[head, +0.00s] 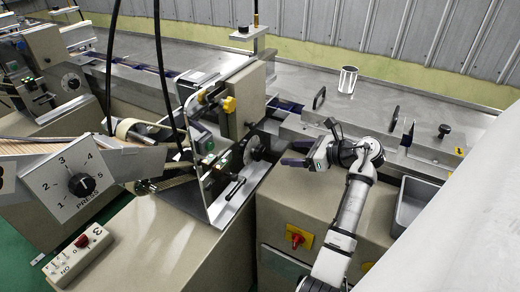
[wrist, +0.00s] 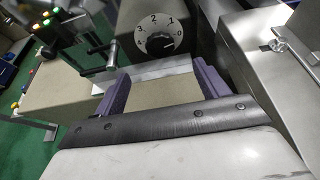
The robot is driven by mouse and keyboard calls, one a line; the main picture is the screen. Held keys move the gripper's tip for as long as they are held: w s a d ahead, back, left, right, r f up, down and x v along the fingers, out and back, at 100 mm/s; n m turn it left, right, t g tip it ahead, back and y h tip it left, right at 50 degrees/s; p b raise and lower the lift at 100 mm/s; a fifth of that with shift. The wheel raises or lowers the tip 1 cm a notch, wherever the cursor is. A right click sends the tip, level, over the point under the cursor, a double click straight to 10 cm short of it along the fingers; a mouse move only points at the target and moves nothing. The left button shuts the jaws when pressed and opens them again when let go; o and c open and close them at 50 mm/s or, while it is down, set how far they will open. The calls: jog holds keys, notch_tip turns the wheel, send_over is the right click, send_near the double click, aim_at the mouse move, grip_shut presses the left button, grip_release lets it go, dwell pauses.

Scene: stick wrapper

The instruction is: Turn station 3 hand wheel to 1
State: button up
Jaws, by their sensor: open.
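A dark round hand wheel (head: 246,150) with pale marks is on the station's side, left of my gripper (head: 298,154) in the head view. My gripper's purple fingers are spread and empty, apart from the dial. Which station the wheel belongs to is not clearly marked.
A press dial (head: 80,185) and a control box marked 3 (head: 82,243) stand at the left. A black-handled lever (head: 235,188) sits below the wheel. A red and yellow switch (head: 298,237), a grey bin (head: 412,203) and a metal cup (head: 347,80) are near my arm.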

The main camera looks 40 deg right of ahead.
aim_at(261, 152)
jog(key=p+x, duration=0.3)
jog(key=x, duration=0.6)
jog(key=shift+w+a, duration=0.2)
jog(key=shift+w, duration=0.15)
jog(key=shift+w+a+f+p, duration=0.2)
jog(key=shift+w+f+p, duration=0.2)
jog(key=shift+w, duration=0.1)
jog(key=c, duration=1)
jog(key=shift+o, duration=0.2)
jog(key=shift+d+f+m+y+b, duration=0.1)
jog(key=shift+m+y+b, duration=0.2)
jog(key=shift+b, duration=0.2)
jog(key=o, duration=1)
jog(key=shift+c, duration=0.2)
